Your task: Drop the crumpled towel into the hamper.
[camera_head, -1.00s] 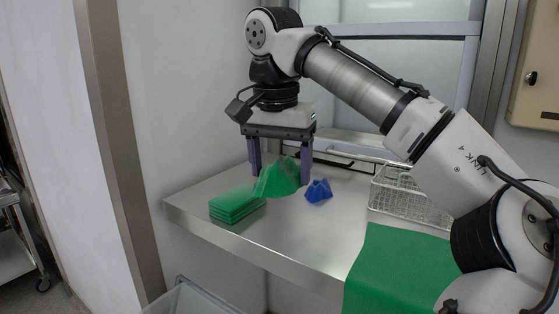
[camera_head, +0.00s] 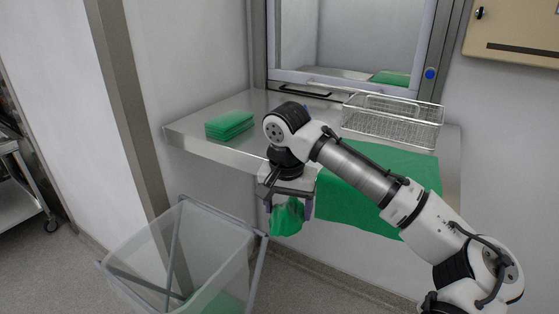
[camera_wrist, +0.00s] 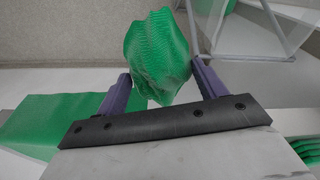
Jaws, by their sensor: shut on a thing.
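My gripper (camera_head: 289,207) is shut on the crumpled green towel (camera_head: 287,219), which hangs down between the fingers in front of the counter's edge. In the wrist view the bunched towel (camera_wrist: 157,55) sits between the two purple fingers (camera_wrist: 160,88). The hamper (camera_head: 212,242) is a clear bin with a grey folding frame, on the floor at lower left in the head view. The towel is just right of the hamper's right rim corner, not over its opening. A green cloth (camera_head: 213,303) shows low inside the hamper. The hamper also appears at upper right in the wrist view (camera_wrist: 250,42).
A folded green stack (camera_head: 229,124) lies on the steel counter (camera_head: 195,148). A wire basket (camera_head: 392,122) stands at the back right, before the pass-through window. A green sheet (camera_head: 413,180) drapes over the counter's front. A steel cart (camera_head: 22,195) is at far left.

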